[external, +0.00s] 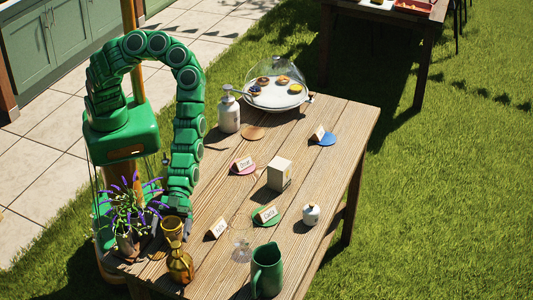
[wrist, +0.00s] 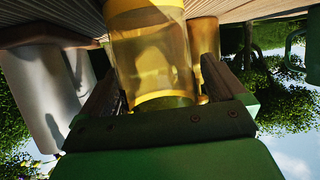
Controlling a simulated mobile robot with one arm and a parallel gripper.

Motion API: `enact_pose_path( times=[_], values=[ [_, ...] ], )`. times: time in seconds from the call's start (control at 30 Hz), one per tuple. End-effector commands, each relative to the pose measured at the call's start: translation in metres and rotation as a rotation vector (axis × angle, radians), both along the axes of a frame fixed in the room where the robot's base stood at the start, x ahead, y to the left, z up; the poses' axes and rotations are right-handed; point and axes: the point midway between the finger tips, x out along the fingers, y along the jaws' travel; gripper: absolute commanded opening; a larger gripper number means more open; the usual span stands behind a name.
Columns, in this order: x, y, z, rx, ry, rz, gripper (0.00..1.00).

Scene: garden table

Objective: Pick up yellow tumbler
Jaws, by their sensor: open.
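The yellow tumbler (external: 172,228) is see-through and stands at the near left end of the wooden table, beside the amber vase (external: 180,266). In the wrist view the tumbler (wrist: 150,48) fills the upper middle and appears upside down. My gripper (wrist: 158,70) is open, with one finger on each side of the tumbler. I cannot tell whether the fingers touch it. In the external view my gripper (external: 182,218) is low at the tumbler, partly hidden by the arm and plant.
A purple-flowered potted plant (external: 128,215) stands close on the left. A green pitcher (external: 266,270), clear glass (external: 242,250), small white jar (external: 311,214), box (external: 279,174), white pump bottle (external: 229,112) and domed tray (external: 292,104) share the table (external: 345,125).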

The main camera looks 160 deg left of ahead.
Motion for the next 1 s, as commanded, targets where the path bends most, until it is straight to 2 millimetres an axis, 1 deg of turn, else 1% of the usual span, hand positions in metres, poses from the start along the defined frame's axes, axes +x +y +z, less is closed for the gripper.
enact_pose_path(
  times=[0.17,0.27,0.53,0.83,1.0],
  values=[
    [0.000,0.000,0.000,0.000,0.000,0.000,0.97],
    [0.000,0.000,0.000,0.000,0.000,0.000,0.83],
    [0.000,0.000,0.000,0.000,0.000,-0.001,0.42],
    [0.000,0.000,0.002,0.000,0.000,-0.001,0.42],
    [0.000,0.000,0.015,0.001,-0.002,-0.002,0.42]
  ],
)
